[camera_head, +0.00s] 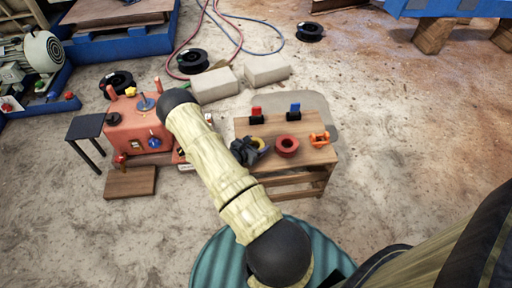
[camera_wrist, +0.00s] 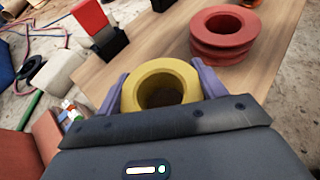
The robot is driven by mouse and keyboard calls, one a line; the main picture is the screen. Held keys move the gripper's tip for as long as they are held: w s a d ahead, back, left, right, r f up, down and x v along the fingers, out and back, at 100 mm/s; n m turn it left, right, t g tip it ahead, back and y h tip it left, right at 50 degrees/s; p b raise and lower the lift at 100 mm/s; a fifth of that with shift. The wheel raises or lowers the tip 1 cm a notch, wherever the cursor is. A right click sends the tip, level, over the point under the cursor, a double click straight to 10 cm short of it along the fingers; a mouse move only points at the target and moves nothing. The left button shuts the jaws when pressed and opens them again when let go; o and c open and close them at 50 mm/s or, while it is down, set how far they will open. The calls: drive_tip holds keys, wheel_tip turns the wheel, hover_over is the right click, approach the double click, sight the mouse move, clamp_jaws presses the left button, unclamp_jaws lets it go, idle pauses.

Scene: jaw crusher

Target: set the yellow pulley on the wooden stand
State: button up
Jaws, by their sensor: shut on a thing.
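The yellow pulley (camera_wrist: 160,76) is a ring with a dark central bore. My gripper (camera_wrist: 160,90) has its two purple-grey fingers on either side of it and is shut on it. In the head view the yellow pulley (camera_head: 259,143) shows beside my dark gripper (camera_head: 250,150), over the left front part of the wooden stand (camera_head: 300,176). Whether the pulley touches the stand top or hangs just above it, I cannot tell. A red pulley (camera_head: 287,146) stands to its right on the stand and also shows in the wrist view (camera_wrist: 224,38).
The stand also bears a red-topped black block (camera_head: 256,114), a blue-topped one (camera_head: 294,112) and an orange part (camera_head: 320,140). The red machine (camera_head: 138,128) is left of my arm, with a wooden block (camera_head: 131,182) before it. Pale blocks (camera_head: 267,69) lie behind the stand.

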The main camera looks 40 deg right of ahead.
drive_tip(key=shift+f, duration=0.45)
drive_tip(key=o, duration=1.5)
drive_tip(key=shift+f, duration=0.15)
drive_tip(key=shift+a+r, duration=0.15)
drive_tip(key=shift+r, duration=0.1)
drive_tip(key=shift+s+a+r, duration=0.1)
drive_tip(key=shift+a+r, duration=0.05)
drive_tip(key=shift+a, duration=0.2)
drive_tip(key=p+v, duration=0.3)
drive_tip(key=v, duration=0.7)
drive_tip(key=shift+a, duration=0.1)
drive_tip(key=shift+s+a, duration=0.15)
drive_tip(key=shift+a, duration=0.25)
